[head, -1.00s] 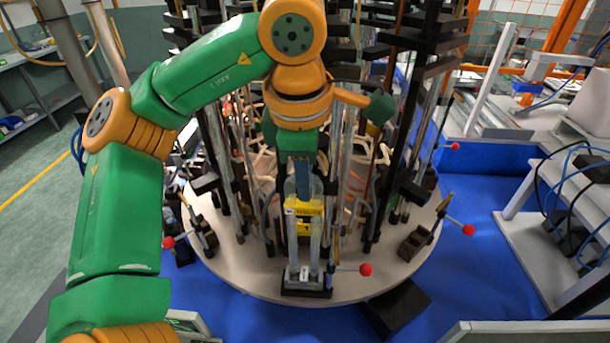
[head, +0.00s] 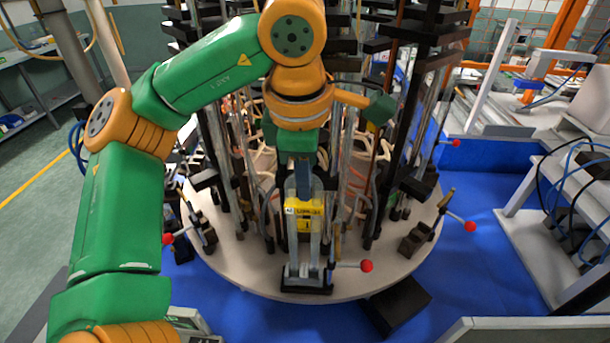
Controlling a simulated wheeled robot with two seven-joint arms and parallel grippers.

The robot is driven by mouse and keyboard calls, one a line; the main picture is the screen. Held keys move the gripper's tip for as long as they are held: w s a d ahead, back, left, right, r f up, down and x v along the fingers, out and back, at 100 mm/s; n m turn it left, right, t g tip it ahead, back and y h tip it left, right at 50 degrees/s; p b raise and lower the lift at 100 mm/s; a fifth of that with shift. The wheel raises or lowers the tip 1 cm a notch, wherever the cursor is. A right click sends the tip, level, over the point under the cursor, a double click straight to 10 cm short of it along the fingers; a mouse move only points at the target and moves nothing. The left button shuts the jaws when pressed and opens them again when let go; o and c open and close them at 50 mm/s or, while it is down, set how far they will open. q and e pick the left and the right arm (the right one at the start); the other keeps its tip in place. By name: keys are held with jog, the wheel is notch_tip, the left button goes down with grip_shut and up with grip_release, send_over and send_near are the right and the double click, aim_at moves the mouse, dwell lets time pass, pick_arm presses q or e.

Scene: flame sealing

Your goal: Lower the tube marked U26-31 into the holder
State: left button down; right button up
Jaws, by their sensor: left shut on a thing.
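My left gripper (head: 302,180) is in the middle of the head view, pointing down and shut on the upper end of a clear tube. The tube (head: 303,238) hangs upright below it and carries a yellow label (head: 303,210) whose print is too small to read surely. The holder (head: 306,282) is a black base with a clear and grey fitting at the front edge of the round table. A lever with a red ball (head: 366,266) sticks out to its right. The tube's lower end is at or just above the holder; I cannot tell whether it touches. My right gripper is not in view.
The round beige table (head: 240,277) bears several upright rods and glass tubes close behind the gripper. More red-ball levers stand at the left (head: 168,239) and right (head: 470,226) of its rim. A black block (head: 397,307) lies below the front right edge.

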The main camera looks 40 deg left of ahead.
pick_arm(q)
jog(key=shift+f+b, duration=0.4)
jog(key=shift+f, duration=0.1)
jog(key=c, duration=0.7)
grip_release()
jog(key=shift+r, duration=0.1)
jog(key=p+v, duration=0.2)
jog(key=shift+w+a+r+p, duration=0.1)
jog(key=shift+w+r+p, duration=0.1)
jog(key=shift+r+p, duration=0.2)
jog(key=shift+v, duration=0.8)
jog(key=shift+w, duration=0.15)
